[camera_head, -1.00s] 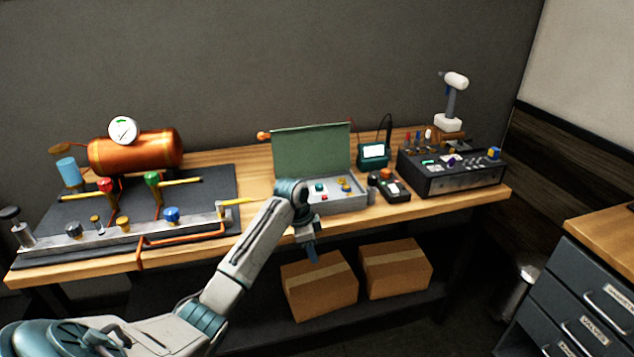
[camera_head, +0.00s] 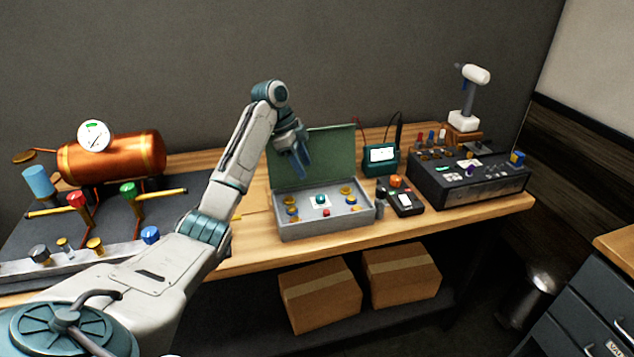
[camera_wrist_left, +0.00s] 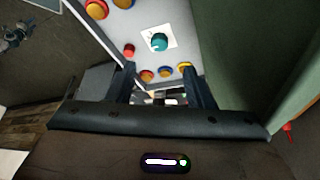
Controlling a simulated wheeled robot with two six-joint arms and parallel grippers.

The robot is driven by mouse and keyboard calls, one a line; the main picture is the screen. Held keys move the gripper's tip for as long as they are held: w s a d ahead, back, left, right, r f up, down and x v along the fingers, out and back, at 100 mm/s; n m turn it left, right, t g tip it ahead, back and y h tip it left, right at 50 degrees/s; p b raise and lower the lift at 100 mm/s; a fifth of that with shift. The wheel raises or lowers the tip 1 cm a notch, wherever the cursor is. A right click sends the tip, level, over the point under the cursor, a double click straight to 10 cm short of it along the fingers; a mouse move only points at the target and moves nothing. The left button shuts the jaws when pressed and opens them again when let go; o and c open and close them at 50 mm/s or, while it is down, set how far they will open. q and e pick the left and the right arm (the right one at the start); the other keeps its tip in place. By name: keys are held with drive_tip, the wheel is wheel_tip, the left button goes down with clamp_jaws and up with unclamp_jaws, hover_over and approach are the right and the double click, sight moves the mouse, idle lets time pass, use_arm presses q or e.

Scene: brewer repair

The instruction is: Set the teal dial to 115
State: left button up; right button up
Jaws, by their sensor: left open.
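The teal dial (camera_head: 320,200) sits on a white square plate inside the open grey box (camera_head: 325,226) on the workbench. It also shows in the left wrist view (camera_wrist_left: 159,42) as a round teal knob with a light mark on it. The mark's reading is too small to tell. My left gripper (camera_head: 302,170) is open and empty, above the box's back left part in front of its raised green lid (camera_head: 335,150). In the left wrist view its fingers (camera_wrist_left: 170,82) stand apart from the dial. My right gripper is not in view.
Yellow, blue and red knobs (camera_head: 352,199) surround the dial on the panel. A dark handheld device (camera_head: 403,198) and a black control unit (camera_head: 470,184) stand to the right. A copper tank (camera_head: 120,158) with valves is at left. The bench strip before the box is clear.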

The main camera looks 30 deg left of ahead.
use_arm(q)
drive_tip(key=b, duration=0.5)
hover_over(320, 197)
drive_tip(key=s+a, duration=0.1)
drive_tip(key=a, duration=0.2)
drive_tip(key=f, duration=0.4)
drive_tip(key=shift+d+f, duration=0.2)
drive_tip(key=p+x, duration=0.1)
drive_tip(key=x, duration=0.2)
drive_tip(key=shift+w+d+f+p, duration=0.1)
drive_tip(key=shift+w+f+p, duration=0.15)
drive_tip(key=shift+p, duration=0.15)
drive_tip(key=shift+s+d+f, duration=0.1)
drive_tip(key=shift+d+f, duration=0.05)
drive_tip(key=shift+f, duration=0.15)
drive_tip(key=shift+d+f, duration=0.1)
drive_tip(key=shift+f, duration=0.4)
drive_tip(key=c, duration=1)
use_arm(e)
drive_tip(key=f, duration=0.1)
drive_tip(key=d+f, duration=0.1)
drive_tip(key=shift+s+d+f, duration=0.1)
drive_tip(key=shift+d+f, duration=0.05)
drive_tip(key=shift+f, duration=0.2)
